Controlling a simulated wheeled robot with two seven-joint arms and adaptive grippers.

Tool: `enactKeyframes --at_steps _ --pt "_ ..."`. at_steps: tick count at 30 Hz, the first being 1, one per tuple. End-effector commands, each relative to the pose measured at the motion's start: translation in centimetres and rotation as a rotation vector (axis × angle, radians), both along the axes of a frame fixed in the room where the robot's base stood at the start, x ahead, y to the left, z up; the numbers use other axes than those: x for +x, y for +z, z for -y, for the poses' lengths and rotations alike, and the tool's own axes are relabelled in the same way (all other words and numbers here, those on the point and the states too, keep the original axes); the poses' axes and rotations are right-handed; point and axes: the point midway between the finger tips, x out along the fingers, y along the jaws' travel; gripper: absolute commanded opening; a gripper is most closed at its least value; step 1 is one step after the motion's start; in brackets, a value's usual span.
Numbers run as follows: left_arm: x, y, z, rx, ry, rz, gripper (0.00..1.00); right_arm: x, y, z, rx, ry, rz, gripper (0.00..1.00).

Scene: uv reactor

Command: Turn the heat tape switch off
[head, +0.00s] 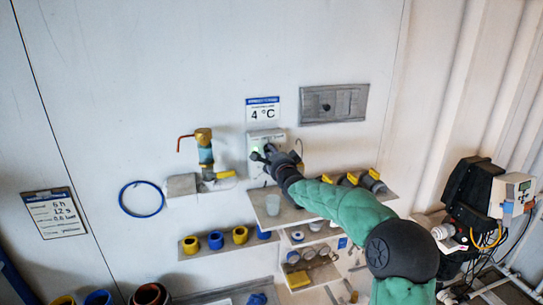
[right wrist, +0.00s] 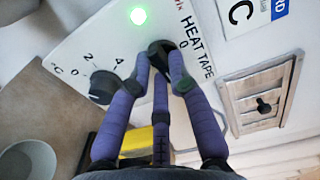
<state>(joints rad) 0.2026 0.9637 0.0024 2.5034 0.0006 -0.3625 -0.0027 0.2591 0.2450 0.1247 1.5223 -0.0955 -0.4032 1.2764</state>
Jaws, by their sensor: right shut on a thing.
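The white heat tape control box (head: 257,141) is on the wall under the "4 °C" sign. In the right wrist view, the black heat tape switch knob (right wrist: 158,48) sits beside the "HEAT TAPE" lettering, with a "0" mark near it. A green lamp (right wrist: 138,16) is lit on the panel. My right gripper (head: 268,155) reaches the front of the box. In the wrist view, its fingertips (right wrist: 161,75) are closed around the knob, partly hiding it, so its exact angle is unclear. My left gripper is out of view.
A second black dial (right wrist: 103,87) with a number scale is close beside my fingers. A grey vent plate (head: 334,104) is on the wall at upper right. A brass-topped valve (head: 204,145) is left of the box.

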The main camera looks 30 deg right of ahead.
Motion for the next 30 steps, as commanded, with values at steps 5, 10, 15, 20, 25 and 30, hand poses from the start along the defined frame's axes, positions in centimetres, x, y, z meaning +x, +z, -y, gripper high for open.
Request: enactKeyframes --at_steps 5,10,15,20,25,30 --pt "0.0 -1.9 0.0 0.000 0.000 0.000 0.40 0.0 -0.4 0.0 -0.092 0.000 -0.021 0.00" --pt "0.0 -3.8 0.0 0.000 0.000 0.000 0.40 0.0 -0.5 0.0 -0.229 0.001 -0.053 0.00" --pt "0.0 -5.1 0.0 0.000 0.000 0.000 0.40 0.0 -0.4 0.1 -0.385 0.000 -0.091 0.00" --pt "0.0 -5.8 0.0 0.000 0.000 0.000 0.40 0.0 -0.3 0.2 -0.532 0.001 -0.129 0.00" --pt "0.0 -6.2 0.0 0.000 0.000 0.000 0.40 0.0 -0.1 0.2 -0.690 0.002 -0.168 0.00" --pt "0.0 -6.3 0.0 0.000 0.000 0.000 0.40 0.0 -0.1 0.3 -0.847 0.003 -0.206 0.00"
